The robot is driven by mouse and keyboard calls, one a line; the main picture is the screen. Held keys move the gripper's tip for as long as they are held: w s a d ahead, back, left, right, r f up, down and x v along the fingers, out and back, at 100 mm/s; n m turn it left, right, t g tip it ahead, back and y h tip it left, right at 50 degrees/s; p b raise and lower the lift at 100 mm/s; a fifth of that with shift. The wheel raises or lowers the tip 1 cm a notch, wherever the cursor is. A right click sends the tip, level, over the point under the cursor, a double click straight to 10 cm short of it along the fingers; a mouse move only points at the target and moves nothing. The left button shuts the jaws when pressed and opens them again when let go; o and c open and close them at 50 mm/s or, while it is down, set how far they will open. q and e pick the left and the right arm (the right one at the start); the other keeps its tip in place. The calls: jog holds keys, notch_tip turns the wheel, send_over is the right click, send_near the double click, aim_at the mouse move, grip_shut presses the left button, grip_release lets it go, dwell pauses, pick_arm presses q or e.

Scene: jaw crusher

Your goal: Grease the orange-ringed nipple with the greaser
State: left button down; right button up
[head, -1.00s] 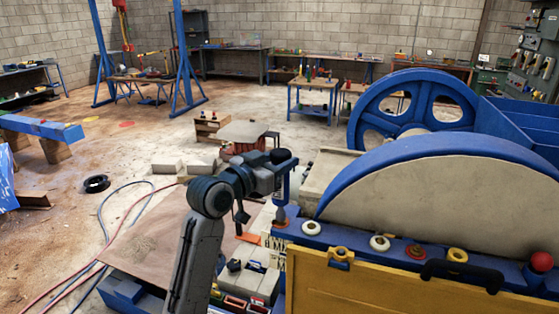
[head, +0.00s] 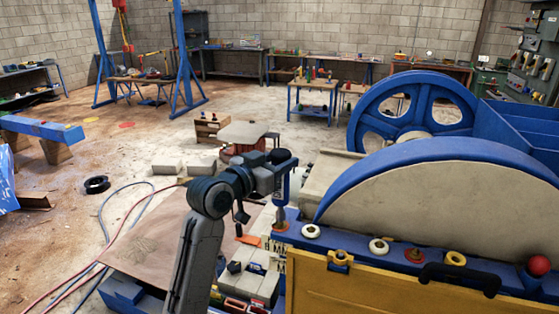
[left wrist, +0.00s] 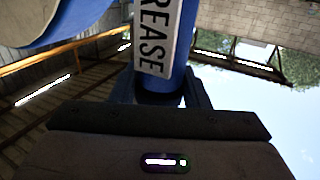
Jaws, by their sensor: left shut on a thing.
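The greaser (head: 284,185) is a blue upright cylinder in the head view, held at the left end of the blue machine ledge. In the left wrist view the greaser (left wrist: 160,50) fills the top middle, with a white label reading "GREASE". My left gripper (head: 281,168) is shut on it. Just below the greaser's lower end is an orange-brown ringed nipple (head: 281,227), partly hidden. I cannot tell whether the tip touches it. My right gripper is not in view.
Along the ledge to the right are two white-ringed nipples (head: 311,231) (head: 378,246), a red-ringed one (head: 414,255) and a yellow-ringed one (head: 455,258). A yellow panel (head: 390,295) with a black handle (head: 460,275) is in front. The large blue-rimmed flywheel guard (head: 450,190) stands behind.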

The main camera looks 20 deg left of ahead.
pick_arm(q)
jog(key=shift+f+b, duration=0.4)
jog(key=shift+f, duration=0.25)
jog(key=shift+r, duration=0.15)
jog(key=shift+r+p, duration=0.75)
jog(key=shift+p, duration=0.1)
jog(key=shift+f+b, duration=0.6)
jog(key=shift+f, duration=0.3)
dwell(0.5)
jog(key=shift+r, duration=0.15)
jog(key=shift+r+p, duration=0.75)
jog(key=shift+p, duration=0.1)
